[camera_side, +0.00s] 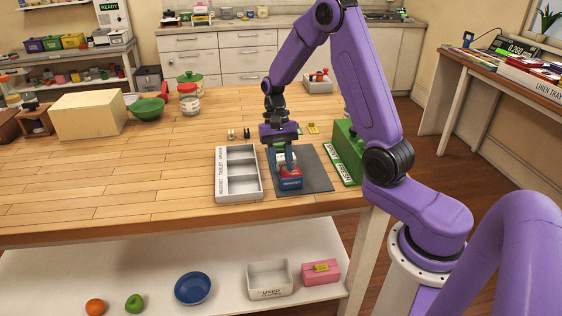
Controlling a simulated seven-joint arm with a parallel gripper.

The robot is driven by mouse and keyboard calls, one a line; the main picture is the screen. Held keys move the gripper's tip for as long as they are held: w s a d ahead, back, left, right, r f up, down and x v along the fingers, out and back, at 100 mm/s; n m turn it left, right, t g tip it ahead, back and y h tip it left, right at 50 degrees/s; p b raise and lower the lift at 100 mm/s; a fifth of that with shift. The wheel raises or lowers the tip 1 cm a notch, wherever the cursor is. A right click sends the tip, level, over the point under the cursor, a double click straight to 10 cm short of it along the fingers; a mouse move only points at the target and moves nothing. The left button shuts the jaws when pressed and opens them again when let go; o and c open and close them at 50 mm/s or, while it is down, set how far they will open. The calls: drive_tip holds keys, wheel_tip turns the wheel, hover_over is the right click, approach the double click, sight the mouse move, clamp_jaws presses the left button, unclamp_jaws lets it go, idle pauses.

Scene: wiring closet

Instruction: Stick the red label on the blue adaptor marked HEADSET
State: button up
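A small blue block, which looks like the adaptor (291,184), sits on the dark mat (318,176) on the wooden table. Its front bears small lettering that I cannot read. A red patch (290,172) shows at its top; I cannot tell whether it is a label stuck there or a separate piece. My gripper (285,166) points down directly over the block, its fingertips at or just above the red patch. Whether the fingers are closed on anything is too small to tell.
A grey tray (219,182) with several compartments and lettering on its left rim stands left of the mat. A green box (347,150) with lettered signs is close on the right. Small pieces and a yellow item (313,128) lie behind.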

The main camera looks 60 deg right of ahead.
drive_tip(key=v, duration=1.7)
drive_tip(key=shift+r, duration=0.25)
drive_tip(key=shift+a, duration=0.1)
drive_tip(key=s+a+f+n+t+h, duration=0.1)
drive_tip(key=s+a+n, duration=0.35)
drive_tip(key=a, duration=0.25)
drive_tip(key=s+a+f+n+h, duration=0.1)
drive_tip(key=s+a+n+h, duration=0.1)
drive_tip(key=s+a+n, duration=0.4)
drive_tip(key=s+a+f+n+t, duration=0.1)
drive_tip(key=s+f+n, duration=0.1)
drive_tip(key=s+n, duration=0.3)
drive_tip(key=s+a+f+n+t, duration=0.1)
drive_tip(key=s+n, duration=0.5)
drive_tip(key=s, duration=0.8)
wheel_tip(320, 180, down, 2)
drive_tip(key=shift+a+f+t, duration=0.25)
drive_tip(key=shift+a+t, duration=0.15)
drive_tip(key=shift+a, duration=0.05)
